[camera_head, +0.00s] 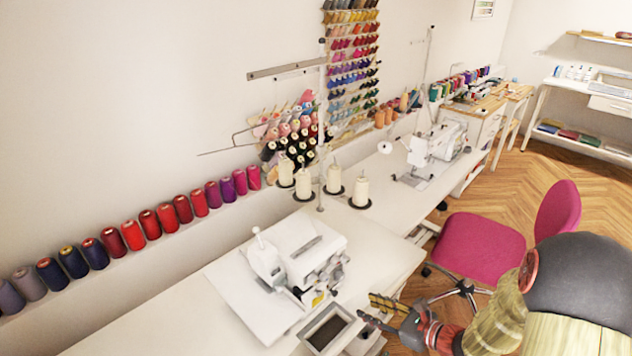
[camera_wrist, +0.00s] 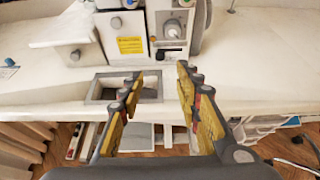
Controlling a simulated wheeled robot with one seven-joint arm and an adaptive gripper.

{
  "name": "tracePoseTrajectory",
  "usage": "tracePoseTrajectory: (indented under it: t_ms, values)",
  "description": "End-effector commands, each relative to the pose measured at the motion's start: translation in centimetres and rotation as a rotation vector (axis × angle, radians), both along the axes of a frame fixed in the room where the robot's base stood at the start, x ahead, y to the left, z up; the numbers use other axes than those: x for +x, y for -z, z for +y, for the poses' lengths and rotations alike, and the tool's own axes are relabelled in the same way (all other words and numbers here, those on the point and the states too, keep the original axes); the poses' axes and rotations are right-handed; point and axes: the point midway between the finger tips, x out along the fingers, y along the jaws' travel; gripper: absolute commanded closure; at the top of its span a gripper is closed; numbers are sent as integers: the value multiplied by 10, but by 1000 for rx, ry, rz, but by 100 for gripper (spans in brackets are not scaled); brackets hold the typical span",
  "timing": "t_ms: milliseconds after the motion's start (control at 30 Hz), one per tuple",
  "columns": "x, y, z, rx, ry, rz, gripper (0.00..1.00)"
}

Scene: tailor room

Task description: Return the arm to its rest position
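My gripper (camera_head: 374,311) is at the lower right in the head view, near the front edge of the white sewing table (camera_head: 170,320). Its two yellow-padded fingers are spread apart in the wrist view (camera_wrist: 160,78), and nothing is held between them. My arm stretches in from the lower right corner of the head view. The white sewing machine (camera_head: 296,258) stands on the table, left of and beyond the gripper. The same machine fills the top of the wrist view (camera_wrist: 130,47), ahead of the fingers and apart from them.
A rectangular metal-rimmed recess (camera_head: 309,336) lies in the tabletop just left of the gripper. A pink chair (camera_head: 480,245) stands right of the gripper, near my arm. Several thread cones (camera_head: 333,180) stand behind the machine. Wooden floor (camera_head: 590,205) is open at the right.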

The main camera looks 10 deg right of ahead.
Motion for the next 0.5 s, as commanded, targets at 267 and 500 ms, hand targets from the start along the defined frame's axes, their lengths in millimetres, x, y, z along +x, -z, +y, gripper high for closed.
tracePoseTrajectory:
  t_ms: [267, 500]
  values:
    - [-58, 21, 39, -162, -307, 20, 66]
    - [-137, -10, 61, -543, -865, -85, 66]
